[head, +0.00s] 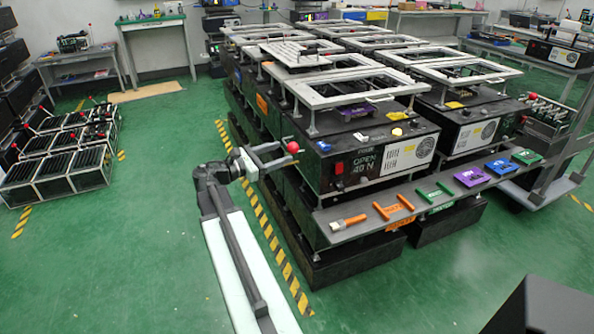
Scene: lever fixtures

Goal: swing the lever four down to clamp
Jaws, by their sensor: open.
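A red ball knob (292,147) shows at the near left corner of a black fixture box (376,160) with a white "OPEN 40 N" label (366,168). The lever arm under the knob is hidden or too small to make out. No number four is readable, so I cannot tell which lever is lever four. My gripper (276,158) is open, with its fingers pointing right toward the knob. The knob appears at the fingertips; I cannot tell whether they touch. Nothing else shows between the fingers.
A grey shelf (345,237) with coloured tools juts out in front of the box. Grey frames (345,90) cover the stacked boxes. Red-knobbed racks (60,160) stand on the left floor. Yellow-black tape (272,238) runs beside the stack.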

